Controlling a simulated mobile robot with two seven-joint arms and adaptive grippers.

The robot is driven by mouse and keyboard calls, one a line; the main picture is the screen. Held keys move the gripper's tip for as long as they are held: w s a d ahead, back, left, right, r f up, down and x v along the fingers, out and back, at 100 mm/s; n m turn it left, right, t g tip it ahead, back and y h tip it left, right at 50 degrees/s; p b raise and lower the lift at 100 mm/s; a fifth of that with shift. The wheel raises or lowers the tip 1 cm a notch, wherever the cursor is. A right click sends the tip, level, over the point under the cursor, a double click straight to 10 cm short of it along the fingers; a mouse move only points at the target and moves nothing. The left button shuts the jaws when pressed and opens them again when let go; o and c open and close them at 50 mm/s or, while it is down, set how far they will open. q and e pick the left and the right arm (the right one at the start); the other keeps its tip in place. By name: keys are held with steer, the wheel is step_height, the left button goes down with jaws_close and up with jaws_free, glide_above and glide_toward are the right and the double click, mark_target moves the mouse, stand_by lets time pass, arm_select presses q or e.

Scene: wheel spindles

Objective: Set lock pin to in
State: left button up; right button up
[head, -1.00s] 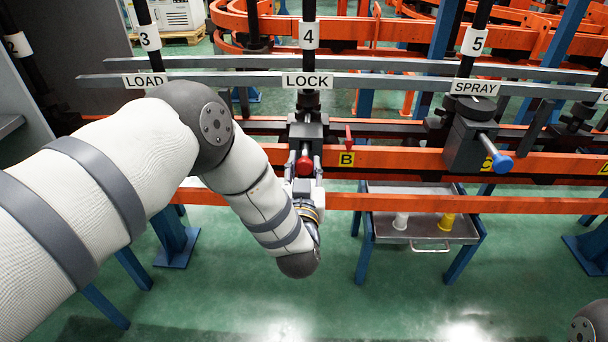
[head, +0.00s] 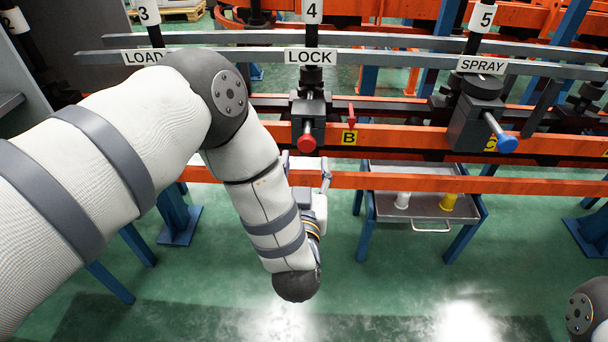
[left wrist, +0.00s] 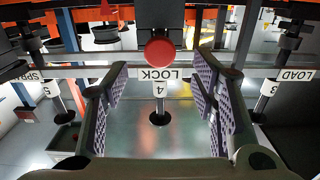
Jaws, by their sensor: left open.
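The lock pin ends in a red knob (head: 306,143), standing out toward me on a metal rod from the dark block (head: 308,110) below the LOCK sign (head: 310,57). A short rod length shows between block and knob. My left gripper (head: 307,172) is below and nearer me than the knob, partly hidden by its own wrist. The left wrist view is upside down; there the open, empty fingers of the gripper (left wrist: 160,70) stand to either side, with the red knob (left wrist: 160,52) ahead between them, apart from both pads. My right gripper is out of view.
A blue-knobbed pin (head: 507,144) sits on the SPRAY block to the right. A small red lever (head: 351,117) stands above the yellow B plate (head: 349,138). An orange rail (head: 400,181) runs across below the knob. A grey tray table (head: 428,205) stands lower right.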

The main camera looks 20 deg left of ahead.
arm_select(q)
steer(key=v, duration=0.4)
steer(key=shift+s, duration=0.15)
steer(key=s+a+f+m+g+h+p, duration=0.1)
steer(key=s+f+g+h+p, duration=0.15)
steer(key=s+f+g, duration=0.4)
steer(key=s+a+f+m+g+h+p, duration=0.1)
steer(key=s+f+m+g+h+p, duration=0.2)
steer(key=s, duration=0.6)
steer(key=s+a+r+g+p, duration=0.1)
steer(key=s+a+g, duration=0.1)
steer(key=s, duration=0.7)
steer(key=s+a+g+p, duration=0.1)
steer(key=s+g, duration=0.4)
steer(key=s, duration=0.5)
steer(key=s+a+r+n+g+p, duration=0.1)
steer(key=s+a+g+p, duration=0.1)
steer(key=s, duration=0.8)
steer(key=shift+a+r+g+p, duration=0.3)
steer(key=shift+g+p, duration=0.35)
steer(key=shift+g, duration=0.1)
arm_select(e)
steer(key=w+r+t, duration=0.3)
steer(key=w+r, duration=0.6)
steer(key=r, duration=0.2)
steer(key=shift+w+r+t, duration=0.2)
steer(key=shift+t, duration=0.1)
arm_select(q)
steer(key=shift+w+y, duration=0.1)
steer(key=shift+y, duration=0.15)
